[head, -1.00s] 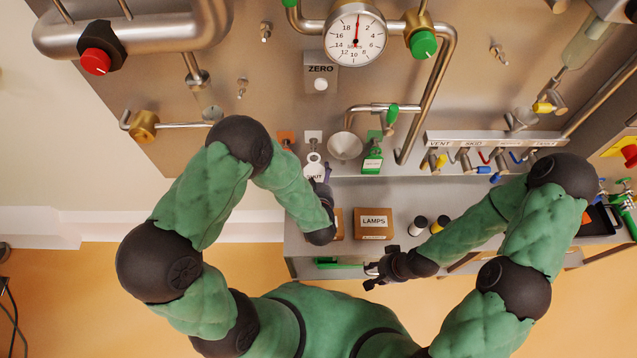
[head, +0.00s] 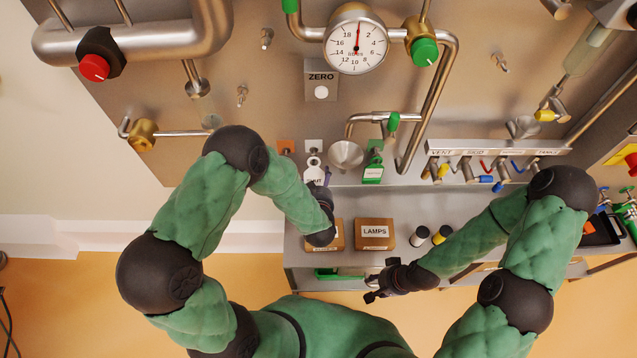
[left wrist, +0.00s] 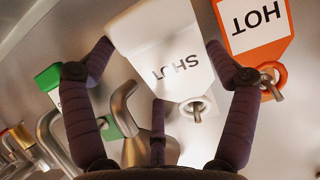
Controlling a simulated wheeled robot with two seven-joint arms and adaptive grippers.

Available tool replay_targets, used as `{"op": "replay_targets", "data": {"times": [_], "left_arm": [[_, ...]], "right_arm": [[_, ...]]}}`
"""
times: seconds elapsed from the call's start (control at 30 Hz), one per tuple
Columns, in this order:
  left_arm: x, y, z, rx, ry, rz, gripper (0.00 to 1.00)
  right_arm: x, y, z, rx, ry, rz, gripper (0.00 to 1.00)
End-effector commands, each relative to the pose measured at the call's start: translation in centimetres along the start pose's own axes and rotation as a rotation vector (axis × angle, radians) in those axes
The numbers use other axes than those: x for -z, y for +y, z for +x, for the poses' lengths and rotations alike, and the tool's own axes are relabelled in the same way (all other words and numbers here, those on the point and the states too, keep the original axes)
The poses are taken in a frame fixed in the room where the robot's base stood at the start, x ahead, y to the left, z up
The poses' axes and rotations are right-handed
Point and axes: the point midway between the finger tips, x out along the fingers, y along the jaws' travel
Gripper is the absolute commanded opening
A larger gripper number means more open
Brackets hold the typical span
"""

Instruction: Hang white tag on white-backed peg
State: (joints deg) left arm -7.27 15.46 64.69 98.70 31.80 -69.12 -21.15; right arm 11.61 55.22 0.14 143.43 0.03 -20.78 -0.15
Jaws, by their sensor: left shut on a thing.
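My left gripper (left wrist: 162,60) is shut on the white tag (left wrist: 165,55), which reads SHUT; a finger lies against each side of it. In the head view, the tag (head: 314,178) is partly hidden by my left arm. Its ring (left wrist: 195,108) is at a metal peg in the left wrist view; I cannot tell for sure whether the peg is through it. In the head view, the white backing (head: 313,145) is just above the ring. My right gripper (head: 374,288) looks open and empty, low in front of the bench.
An orange HOT tag (left wrist: 258,25) hangs beside the white tag, close to one finger. A green tag (head: 373,168) hangs to the right, past a metal funnel (head: 345,155). A LAMPS box (head: 375,234) and two small jars stand on the bench below.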

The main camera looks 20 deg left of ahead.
Motion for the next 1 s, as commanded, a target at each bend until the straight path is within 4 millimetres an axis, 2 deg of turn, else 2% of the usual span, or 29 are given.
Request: {"op": "replay_targets", "data": {"times": [0.3, 0.33, 0.37, 0.4, 0.77, 0.87, 1.0], "left_arm": [[0.0, 0.0, 0.0, 0.0, 0.0, 0.0, 0.56], [0.0, 0.0, 0.0, 0.0, 0.0, 0.0, 0.89], [0.0, 0.0, 0.0, 0.0, 0.0, 0.0, 0.98], [0.0, 0.0, 0.0, 0.0, 0.001, 0.0, 1.0], [0.0, 0.0, -0.1, 0.0, 0.0, 0.0, 1.0], [0.0, 0.1, -0.6, -0.002, 0.001, 0.001, 1.0], [0.1, 0.1, -2.6, -0.003, 0.002, 0.002, 1.0]], "right_arm": [[0.0, 0.0, 0.0, 0.0, 0.0, 0.0, 0.4], [0.0, 0.0, 0.0, 0.0, 0.0, 0.0, 0.4], [0.0, 0.0, 0.0, 0.0, 0.0, 0.0, 0.4], [0.0, 0.0, 0.0, 0.0, 0.0, 0.0, 0.4], [0.0, 0.0, 0.0, 0.0, 0.0, 0.0, 0.4], [0.0, 0.0, 0.0, 0.0, 0.0, 0.0, 0.4], [0.0, 0.0, 0.0, 0.0, 0.0, 0.0, 0.4]]}}
